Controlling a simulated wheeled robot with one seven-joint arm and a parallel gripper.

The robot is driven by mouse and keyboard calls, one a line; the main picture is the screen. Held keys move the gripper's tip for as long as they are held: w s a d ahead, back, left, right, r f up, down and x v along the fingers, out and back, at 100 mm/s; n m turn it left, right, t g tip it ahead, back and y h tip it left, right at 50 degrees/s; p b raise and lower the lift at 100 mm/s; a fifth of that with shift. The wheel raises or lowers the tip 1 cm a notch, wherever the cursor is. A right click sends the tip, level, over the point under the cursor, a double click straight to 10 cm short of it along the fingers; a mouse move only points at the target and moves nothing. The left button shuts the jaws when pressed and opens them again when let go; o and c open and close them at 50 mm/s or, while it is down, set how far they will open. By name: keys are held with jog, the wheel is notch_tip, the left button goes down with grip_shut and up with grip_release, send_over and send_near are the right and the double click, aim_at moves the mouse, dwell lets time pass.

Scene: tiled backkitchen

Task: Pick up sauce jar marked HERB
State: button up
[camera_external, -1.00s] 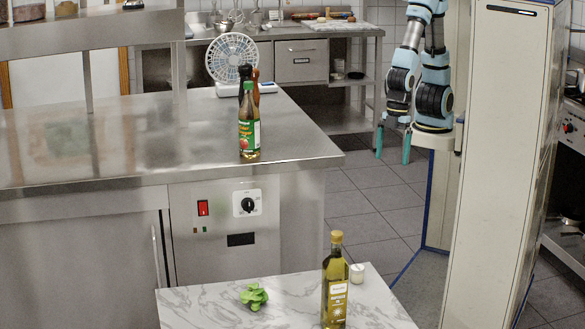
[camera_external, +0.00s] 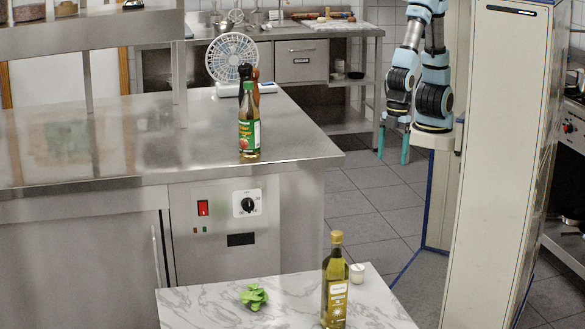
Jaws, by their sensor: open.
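I cannot make out the word HERB on anything in view. Candidates are small: a white lidded jar (camera_external: 357,273) on the marble table, and jars (camera_external: 66,8) on the upper steel shelf, cut off by the top edge. Their labels are too small to read. My gripper (camera_external: 393,144) hangs beside my column at the right, its two teal fingers pointing down and spread apart. It is open and empty, over the floor to the right of the steel counter, and touches nothing.
A green-labelled bottle (camera_external: 249,132) stands on the steel counter (camera_external: 180,152), with darker bottles and a white fan (camera_external: 233,60) behind. An oil bottle (camera_external: 335,288) and green leaves (camera_external: 254,296) are on the marble table (camera_external: 205,301). The tiled floor beneath my gripper is clear.

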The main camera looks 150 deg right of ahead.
jog(key=w+d+f+n+t+b, duration=0.1)
jog(key=w+d+f+t+b, duration=0.1)
jog(key=w+f, duration=0.45)
jog(key=w+d+f+n+t+b, duration=0.1)
jog(key=w+f+t+b, duration=0.2)
jog(key=f, duration=0.7)
jog(key=t+y+b, duration=0.1)
jog(key=t+b, duration=0.2)
jog(key=t, duration=0.2)
send_near(357, 274)
jog(key=shift+s+d+f+n, duration=0.2)
jog(key=shift+s+d+f, duration=0.15)
jog(key=shift+s, duration=0.2)
jog(key=shift+s+d+f+n, duration=0.2)
jog(key=shift+s+d+f, duration=0.1)
jog(key=shift+s, duration=0.25)
jog(key=shift+s+a+f+t+y, duration=0.25)
jog(key=shift+s+f+t, duration=0.3)
jog(key=shift+t, duration=0.35)
jog(key=b+x, duration=0.3)
jog(key=b, duration=0.2)
jog(key=shift+d+f, duration=0.1)
jog(key=shift+f, duration=0.05)
jog(key=shift+w+f+b, duration=0.2)
jog(key=shift+w+b, duration=0.45)
jog(key=shift+b, duration=0.5)
jog(key=shift+w+m+b, duration=0.3)
jog(key=shift+w+b, duration=0.2)
jog(key=shift+b, duration=0.3)
